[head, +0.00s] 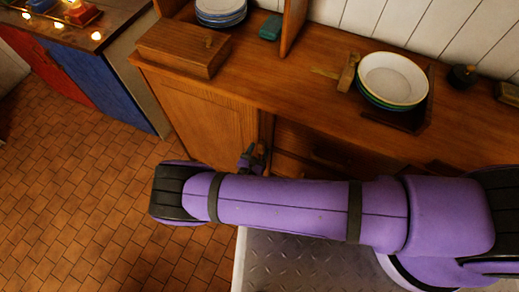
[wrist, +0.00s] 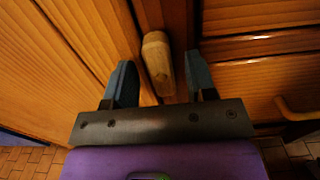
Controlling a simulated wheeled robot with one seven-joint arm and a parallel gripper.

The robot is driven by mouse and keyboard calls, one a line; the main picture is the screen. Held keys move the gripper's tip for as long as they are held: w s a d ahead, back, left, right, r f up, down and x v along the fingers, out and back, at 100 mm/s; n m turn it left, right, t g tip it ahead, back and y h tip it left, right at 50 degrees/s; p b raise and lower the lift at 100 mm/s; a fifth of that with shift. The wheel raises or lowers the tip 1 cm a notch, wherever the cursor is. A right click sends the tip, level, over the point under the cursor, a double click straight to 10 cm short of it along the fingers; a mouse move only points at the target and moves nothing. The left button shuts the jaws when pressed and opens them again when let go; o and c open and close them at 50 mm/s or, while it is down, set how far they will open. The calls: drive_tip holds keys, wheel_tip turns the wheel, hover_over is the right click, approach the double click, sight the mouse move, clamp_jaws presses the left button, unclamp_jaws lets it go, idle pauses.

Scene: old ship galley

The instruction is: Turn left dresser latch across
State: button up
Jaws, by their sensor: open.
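The left dresser latch (wrist: 158,63) is a light wooden bar, seen in the wrist view on the wooden frame beside the left door. It looks close to upright there, tilted slightly. My gripper (wrist: 162,82) is open, with one dark finger on each side of the latch. I cannot tell whether a finger touches it. In the head view my gripper (head: 252,158) shows as a small dark shape at the dresser (head: 205,112) front, partly behind my purple arm. The latch is not clear in the head view.
A wooden box (head: 183,48), stacked plates (head: 392,80) and a green block (head: 270,27) stand on the dresser top. Drawers are right of the latch, with a curved handle (wrist: 298,110) at the wrist view's right. Tiled floor (head: 75,190) is open at left.

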drive_tip(key=shift+w+d, duration=0.1)
drive_tip(key=shift+w, duration=0.2)
drive_tip(key=c, duration=0.9)
